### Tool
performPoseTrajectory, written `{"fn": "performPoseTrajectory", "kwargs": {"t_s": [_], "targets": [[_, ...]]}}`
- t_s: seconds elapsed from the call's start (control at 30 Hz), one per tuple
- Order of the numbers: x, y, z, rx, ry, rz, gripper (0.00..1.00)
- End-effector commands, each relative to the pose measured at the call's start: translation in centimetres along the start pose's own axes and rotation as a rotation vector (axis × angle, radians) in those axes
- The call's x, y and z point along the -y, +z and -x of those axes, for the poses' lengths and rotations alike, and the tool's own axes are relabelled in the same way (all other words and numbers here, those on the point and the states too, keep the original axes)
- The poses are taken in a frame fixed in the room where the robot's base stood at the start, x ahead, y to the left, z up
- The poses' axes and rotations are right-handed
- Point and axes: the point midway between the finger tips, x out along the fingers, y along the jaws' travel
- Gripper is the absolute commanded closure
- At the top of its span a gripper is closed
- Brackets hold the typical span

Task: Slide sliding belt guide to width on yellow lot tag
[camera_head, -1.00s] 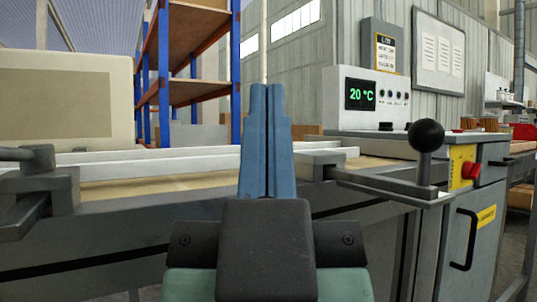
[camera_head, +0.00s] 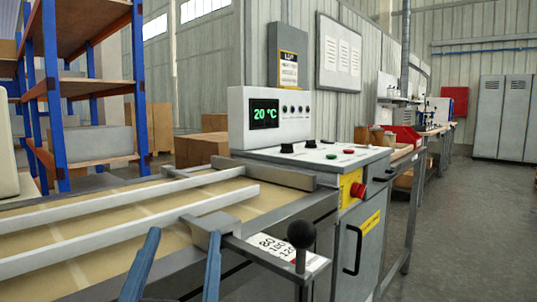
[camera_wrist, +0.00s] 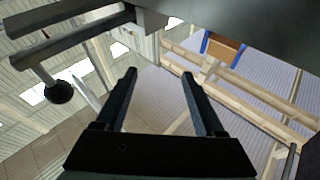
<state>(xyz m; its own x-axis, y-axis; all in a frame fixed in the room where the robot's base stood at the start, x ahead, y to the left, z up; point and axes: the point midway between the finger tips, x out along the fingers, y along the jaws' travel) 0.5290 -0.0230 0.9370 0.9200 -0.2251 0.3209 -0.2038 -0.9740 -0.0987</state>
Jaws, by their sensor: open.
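The sliding belt guide is a pale rail (camera_head: 130,232) over the tan belt, joined to a grey bracket (camera_head: 208,226). Its handle has a round black knob (camera_head: 301,235) on a short post. A white scale plate (camera_head: 280,246) with printed numbers lies beside the handle arm. The lot tag (camera_head: 289,70) hangs on a grey panel at the back; its small print is unreadable. My gripper (camera_head: 184,238) is open and empty, left of the knob and in front of the bracket. In the wrist view, the knob (camera_wrist: 58,92) is left of my open fingers (camera_wrist: 158,78).
A second pale rail (camera_head: 120,207) runs along the belt's far side. A control box (camera_head: 270,118) reads 20 °C, above a cabinet with a red button (camera_head: 358,190). Blue-post shelving (camera_head: 90,80) stands behind. The floor at right (camera_head: 470,230) is open.

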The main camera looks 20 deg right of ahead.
Motion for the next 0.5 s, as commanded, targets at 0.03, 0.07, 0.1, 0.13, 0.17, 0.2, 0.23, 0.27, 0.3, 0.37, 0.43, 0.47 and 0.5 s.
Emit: {"fn": "performPoseTrajectory", "kwargs": {"t_s": [0.03,0.07,0.1,0.13,0.17,0.2,0.23,0.27,0.3,0.37,0.43,0.47,0.5], "targets": [[0.1,-0.8,-0.8,0.055,0.028,0.011,0.29],[-0.1,-0.5,-1.0,0.082,0.048,0.017,0.29],[-0.3,-0.1,-1.1,0.115,0.075,0.027,0.29],[-0.6,0.2,-1.1,0.140,0.096,0.033,0.29],[-0.8,0.4,-1.1,0.163,0.117,0.041,0.29],[-1.1,0.7,-1.0,0.193,0.145,0.052,0.29],[-1.3,0.9,-0.9,0.215,0.165,0.062,0.29],[-1.5,1.0,-0.8,0.234,0.186,0.071,0.29],[-1.8,1.1,-0.6,0.259,0.214,0.084,0.29],[-2.4,1.2,-0.2,0.292,0.257,0.107,0.29],[-3.0,1.1,0.4,0.325,0.305,0.135,0.29],[-3.2,0.9,0.7,0.337,0.326,0.147,0.29],[-3.6,0.7,1.1,0.350,0.353,0.165,0.29]]}}
